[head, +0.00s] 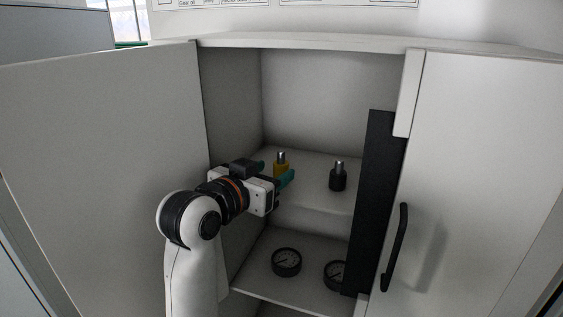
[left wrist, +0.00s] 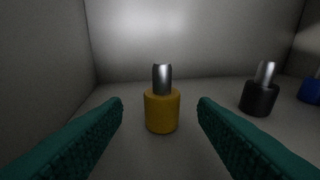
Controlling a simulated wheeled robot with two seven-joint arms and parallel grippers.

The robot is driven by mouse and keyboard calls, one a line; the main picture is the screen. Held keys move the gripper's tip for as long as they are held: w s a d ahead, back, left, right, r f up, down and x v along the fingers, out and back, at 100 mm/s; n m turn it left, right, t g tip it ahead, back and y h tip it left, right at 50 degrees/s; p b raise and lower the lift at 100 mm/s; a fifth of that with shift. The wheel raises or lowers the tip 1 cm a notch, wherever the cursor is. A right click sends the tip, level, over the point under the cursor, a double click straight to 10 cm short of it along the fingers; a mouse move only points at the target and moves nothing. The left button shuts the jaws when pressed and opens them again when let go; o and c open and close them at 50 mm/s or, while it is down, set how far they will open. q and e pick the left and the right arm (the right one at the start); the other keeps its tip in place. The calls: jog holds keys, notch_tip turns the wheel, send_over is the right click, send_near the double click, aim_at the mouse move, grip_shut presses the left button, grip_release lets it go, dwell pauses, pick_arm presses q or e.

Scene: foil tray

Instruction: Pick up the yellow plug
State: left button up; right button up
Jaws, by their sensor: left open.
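The yellow plug (head: 281,166) stands upright on the upper shelf inside the cabinet, with a silver pin on top. In the left wrist view the yellow plug (left wrist: 162,110) stands centred ahead, between the two green fingers and a little beyond their tips. My left gripper (head: 276,172) reaches into the cabinet from the left; its fingers are open and empty, one on each side of the plug's line. In the left wrist view the open left gripper (left wrist: 160,105) does not visibly touch the plug. My right gripper is not in view.
A black plug (head: 338,178) stands to the right on the same shelf (head: 315,195); a blue one (left wrist: 312,90) is partly seen at the wrist view's right edge. Gauges (head: 286,262) sit on the lower shelf. The cabinet's left door (head: 100,150) stands open; a black panel (head: 372,210) borders the right.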

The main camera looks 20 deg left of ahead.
aim_at(277, 169)
pick_arm(q)
jog(key=p+x, duration=0.1)
jog(key=x, duration=0.2)
jog(key=shift+w+d+p, duration=0.1)
jog(key=shift+w+p, duration=0.15)
jog(key=shift+p, duration=0.1)
jog(key=shift+w+d+f, duration=0.1)
jog(key=shift+w, duration=0.15)
jog(key=shift+c, duration=0.6)
jog(key=c, duration=0.9)
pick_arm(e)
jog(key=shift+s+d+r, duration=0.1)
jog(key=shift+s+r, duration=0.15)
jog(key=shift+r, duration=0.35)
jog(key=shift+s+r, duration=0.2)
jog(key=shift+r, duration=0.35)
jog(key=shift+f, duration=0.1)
